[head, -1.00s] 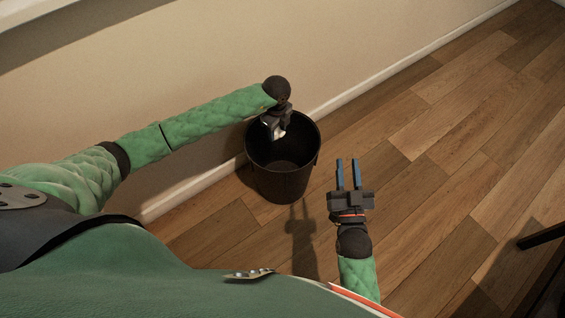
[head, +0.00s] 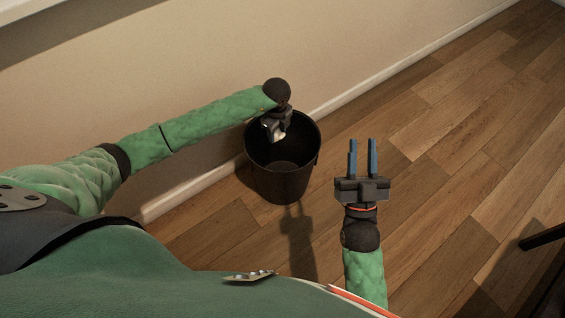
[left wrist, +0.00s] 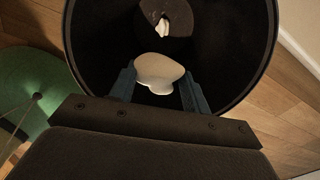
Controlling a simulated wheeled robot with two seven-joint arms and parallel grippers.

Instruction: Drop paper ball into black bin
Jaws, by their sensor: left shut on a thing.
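The black bin (head: 282,182) stands on the wooden floor by the wall, its round opening facing up. My left gripper (head: 277,134) is over the bin's opening, pointing down. It is shut on the white paper ball (left wrist: 158,70), which shows between the blue fingers in the left wrist view; only a small pale part of it shows in the head view. In the left wrist view, another small white thing (left wrist: 162,27) shows deeper in the bin on a dark grey patch; I cannot tell what it is. My right gripper (head: 362,143) is open and empty, right of the bin.
The beige wall (head: 200,60) and white baseboard (head: 190,190) run behind the bin. The wooden floor (head: 460,150) to the right is mostly clear. A dark bar (head: 542,236) juts in at the right edge.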

